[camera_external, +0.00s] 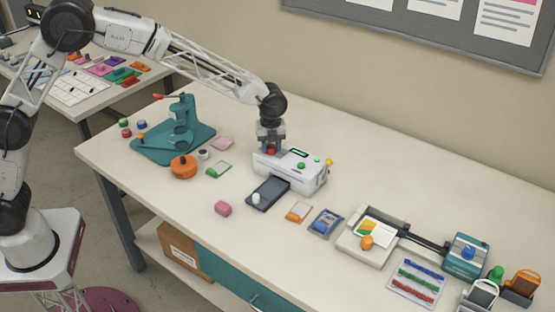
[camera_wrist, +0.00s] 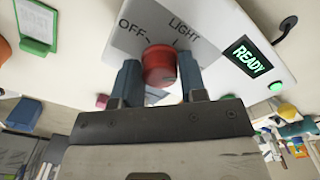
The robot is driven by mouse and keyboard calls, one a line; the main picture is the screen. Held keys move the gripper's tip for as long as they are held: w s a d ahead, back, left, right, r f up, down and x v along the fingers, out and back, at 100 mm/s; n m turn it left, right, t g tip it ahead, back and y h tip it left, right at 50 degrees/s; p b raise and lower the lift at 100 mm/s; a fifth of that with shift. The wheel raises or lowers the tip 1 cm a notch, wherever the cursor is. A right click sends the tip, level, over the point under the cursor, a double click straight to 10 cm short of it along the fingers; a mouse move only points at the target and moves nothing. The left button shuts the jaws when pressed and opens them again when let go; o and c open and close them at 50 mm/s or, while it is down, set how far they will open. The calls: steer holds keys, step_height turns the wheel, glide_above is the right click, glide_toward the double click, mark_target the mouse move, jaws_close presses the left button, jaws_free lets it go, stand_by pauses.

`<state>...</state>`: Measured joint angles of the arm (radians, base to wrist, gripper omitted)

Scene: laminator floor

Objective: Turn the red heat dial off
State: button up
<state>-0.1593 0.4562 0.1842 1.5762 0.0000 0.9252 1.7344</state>
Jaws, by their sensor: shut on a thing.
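The red heat dial (camera_wrist: 159,66) is on top of the white laminator (camera_external: 290,170), at its left end in the external view. In the wrist view the laminator's panel (camera_wrist: 185,24) has the labels OFF, at upper left of the dial, and LIGHT, at upper right. My gripper (camera_wrist: 158,78) is shut on the dial, with one blue-grey finger on each side. In the external view my gripper (camera_external: 270,143) reaches down onto the dial from above. The dial's pointer mark is not clear to see.
The laminator's display (camera_wrist: 248,60) reads READY, with a green button (camera_wrist: 275,87) beside it. A dark tray (camera_external: 268,193) with a white knob sits in front. A teal press (camera_external: 180,130) and an orange round pot (camera_external: 183,167) stand to the left. The table's front edge is partly clear.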

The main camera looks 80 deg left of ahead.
mark_target(271, 146)
steer(key=n, duration=0.5)
steer(key=shift+n, duration=0.4)
steer(key=n, duration=1.1)
steer(key=shift+r, duration=0.1)
steer(key=n, duration=0.5)
steer(key=shift+n, duration=0.3)
steer(key=o, duration=0.9)
steer(key=shift+r, duration=3.85)
